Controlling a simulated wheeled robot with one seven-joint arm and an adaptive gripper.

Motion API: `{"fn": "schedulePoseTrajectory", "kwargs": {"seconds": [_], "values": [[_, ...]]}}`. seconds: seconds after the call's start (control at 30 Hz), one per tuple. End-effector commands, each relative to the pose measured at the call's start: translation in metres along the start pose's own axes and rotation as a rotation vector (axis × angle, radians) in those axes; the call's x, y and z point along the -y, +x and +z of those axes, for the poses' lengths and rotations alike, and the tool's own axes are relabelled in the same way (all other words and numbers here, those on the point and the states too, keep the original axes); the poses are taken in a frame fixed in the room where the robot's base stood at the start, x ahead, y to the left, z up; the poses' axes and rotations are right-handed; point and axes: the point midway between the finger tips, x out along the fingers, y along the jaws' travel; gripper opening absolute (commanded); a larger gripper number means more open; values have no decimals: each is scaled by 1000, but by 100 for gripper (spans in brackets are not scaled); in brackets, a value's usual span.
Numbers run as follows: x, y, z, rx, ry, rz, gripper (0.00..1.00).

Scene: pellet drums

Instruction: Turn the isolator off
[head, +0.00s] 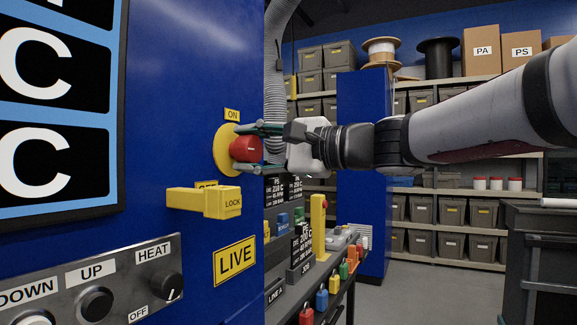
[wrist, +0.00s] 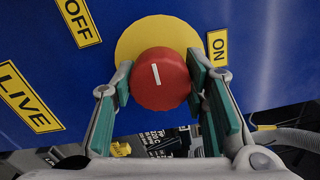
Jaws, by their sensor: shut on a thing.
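The isolator is a red round knob (head: 244,148) on a yellow disc (head: 222,150), set in the blue cabinet face. My gripper (head: 262,148) is shut on the knob, with one green-padded finger on each side. In the wrist view the knob (wrist: 160,90) sits between the fingertips, and its white mark points up the picture, between the ON label (wrist: 217,48) and the OFF label (wrist: 78,22). In the head view ON is above the disc, and OFF (head: 206,185) is partly hidden by the yellow lock piece.
The yellow LOCK piece (head: 222,202) juts from the cabinet just below the isolator. A LIVE label (head: 235,262) and a grey control panel (head: 95,285) with knobs are lower down. A bench with coloured items (head: 325,290) stands behind. Shelves of bins (head: 450,212) line the back.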

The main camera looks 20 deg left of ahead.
Motion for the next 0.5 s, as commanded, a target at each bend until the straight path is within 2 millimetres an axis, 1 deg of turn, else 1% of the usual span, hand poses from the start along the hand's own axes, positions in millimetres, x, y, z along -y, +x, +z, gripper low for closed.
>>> {"fn": "schedulePoseTrajectory", "kwargs": {"seconds": [0.03, 0.5], "values": [[-3, 0, 0, 1, -12, 2, 13], [-1, 0, 0, 1, -42, 4, 13]]}}
